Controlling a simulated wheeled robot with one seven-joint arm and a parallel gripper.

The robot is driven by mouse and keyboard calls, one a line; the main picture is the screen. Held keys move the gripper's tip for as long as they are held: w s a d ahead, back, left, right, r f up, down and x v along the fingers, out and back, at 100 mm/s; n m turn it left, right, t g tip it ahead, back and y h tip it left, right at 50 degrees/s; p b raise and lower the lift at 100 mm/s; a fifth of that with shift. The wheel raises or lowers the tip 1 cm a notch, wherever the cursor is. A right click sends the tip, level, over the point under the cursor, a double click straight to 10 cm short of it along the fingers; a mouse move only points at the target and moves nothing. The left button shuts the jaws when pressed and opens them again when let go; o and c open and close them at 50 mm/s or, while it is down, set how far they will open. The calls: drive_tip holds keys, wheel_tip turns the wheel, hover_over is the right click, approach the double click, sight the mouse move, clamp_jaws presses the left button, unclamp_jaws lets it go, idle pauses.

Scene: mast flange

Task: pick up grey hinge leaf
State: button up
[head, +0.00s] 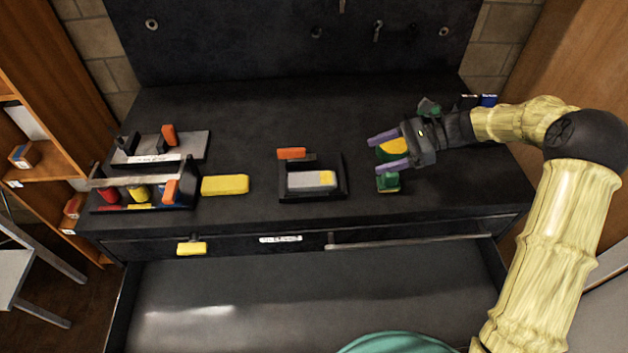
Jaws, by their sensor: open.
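A light grey flat piece (305,180) with a yellow patch at its right end lies in a black holder (312,197) at the middle of the bench; it looks like the grey hinge leaf. My gripper (375,154) is to the right of the holder and slightly farther back, pointing left. Its two purple fingers are apart with nothing held between them. A yellow and green object (393,149) shows between the fingers, seemingly on the bench below; the height gap cannot be told. The grey piece is uncovered and apart from my gripper.
A small green block (388,182) stands just in front of my gripper. An orange block (291,153) is at the holder's back edge. A yellow block (225,185) lies left of it, beside a rack (145,207) with coloured parts. The back middle of the bench is clear.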

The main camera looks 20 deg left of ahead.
drive_tip(key=p, duration=0.1)
approach(310, 179)
drive_tip(key=x, duration=0.3)
drive_tip(key=shift+s+a+r, duration=0.15)
drive_tip(key=shift+s+a, duration=0.05)
drive_tip(key=shift+a, duration=0.05)
drive_tip(key=shift+d, duration=0.1)
drive_tip(key=p+x, duration=0.1)
drive_tip(key=x, duration=0.4)
drive_tip(key=shift+f+p, duration=0.3)
drive_tip(key=shift+w, duration=0.1)
drive_tip(key=c, duration=1.4)
wheel_tip(310, 179, up, 10)
drive_tip(key=shift+r+b, duration=0.1)
drive_tip(key=shift+b, duration=0.35)
